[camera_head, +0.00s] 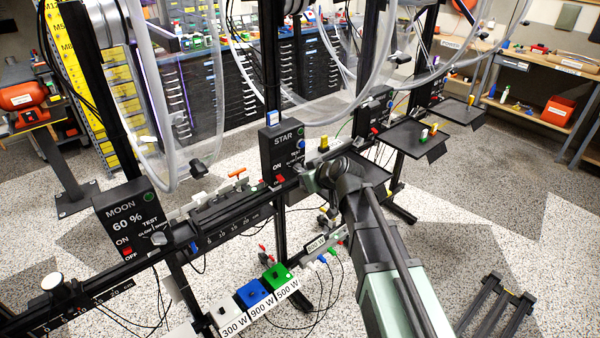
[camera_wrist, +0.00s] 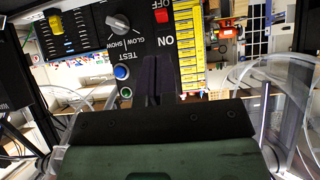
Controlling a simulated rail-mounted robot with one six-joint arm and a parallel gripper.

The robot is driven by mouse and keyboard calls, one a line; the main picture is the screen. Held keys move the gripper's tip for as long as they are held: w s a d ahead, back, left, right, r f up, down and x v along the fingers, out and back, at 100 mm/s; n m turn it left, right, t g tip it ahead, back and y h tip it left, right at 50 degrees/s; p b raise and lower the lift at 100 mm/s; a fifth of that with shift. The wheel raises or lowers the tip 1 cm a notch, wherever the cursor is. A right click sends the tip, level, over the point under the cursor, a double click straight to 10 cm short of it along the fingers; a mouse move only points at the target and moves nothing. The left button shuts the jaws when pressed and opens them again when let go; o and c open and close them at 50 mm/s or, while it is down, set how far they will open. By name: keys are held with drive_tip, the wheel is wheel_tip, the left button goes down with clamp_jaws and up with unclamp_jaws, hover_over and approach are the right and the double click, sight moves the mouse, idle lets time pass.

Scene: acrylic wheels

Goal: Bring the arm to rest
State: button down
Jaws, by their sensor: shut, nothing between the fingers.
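My arm (camera_head: 385,245) reaches up and in from the lower right of the head view, its end bent beside the rail. In the wrist view my gripper (camera_wrist: 159,62) shows as two dark fingers side by side, shut and empty, in front of a black control box (camera_wrist: 135,45). The box appears upside down there, with a red OFF switch, a blue button and a green button. I cannot tell whether the fingers touch it. In the head view the fingertips are not clearly visible.
The STAR box (camera_head: 283,150) stands close to my arm's end, and the MOON box (camera_head: 133,220) is farther left. Clear acrylic wheels (camera_head: 180,110) stand above the rail. Wattage boxes (camera_head: 253,294) sit below it. Open speckled floor (camera_head: 490,215) lies right.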

idle(0.3)
drive_tip(key=s+d+f+m+g+h, duration=0.3)
drive_tip(key=s+d, duration=0.4)
drive_tip(key=s, duration=0.4)
drive_tip(key=s+d+f+m+g+h, duration=0.4)
drive_tip(key=s+d, duration=0.4)
drive_tip(key=s, duration=0.4)
drive_tip(key=shift+d+m+g, duration=0.3)
drive_tip(key=shift+m+g, duration=0.2)
drive_tip(key=shift+g, duration=0.1)
drive_tip(key=shift+f, duration=0.1)
